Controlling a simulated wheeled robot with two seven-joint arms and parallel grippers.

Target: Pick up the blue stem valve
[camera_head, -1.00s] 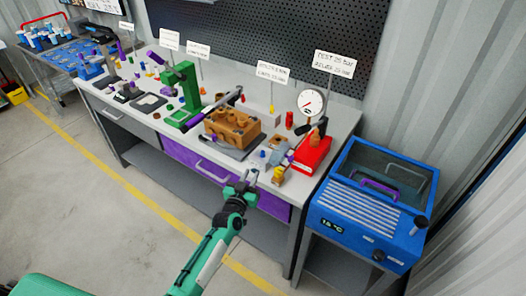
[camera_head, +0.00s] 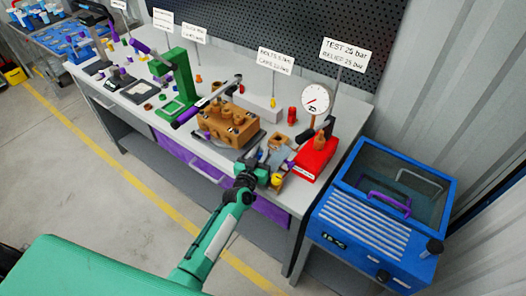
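My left gripper (camera_head: 263,168) reaches over the front edge of the workbench (camera_head: 331,171), low beside a small grey fixture (camera_head: 279,157). Its fingers are small and dark here, and I cannot tell whether they are open or shut. I cannot make out the blue stem valve clearly; the gripper may be covering it. The brown pump block (camera_head: 228,125) stands just left of the gripper on a grey plate. My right gripper is not in view.
A red test stand (camera_head: 316,160) with a round gauge (camera_head: 315,99) is right of the gripper. A yellow part (camera_head: 277,181) sits near the front edge. A green press (camera_head: 181,75) stands to the left. A blue washer cabinet (camera_head: 365,235) stands at the right.

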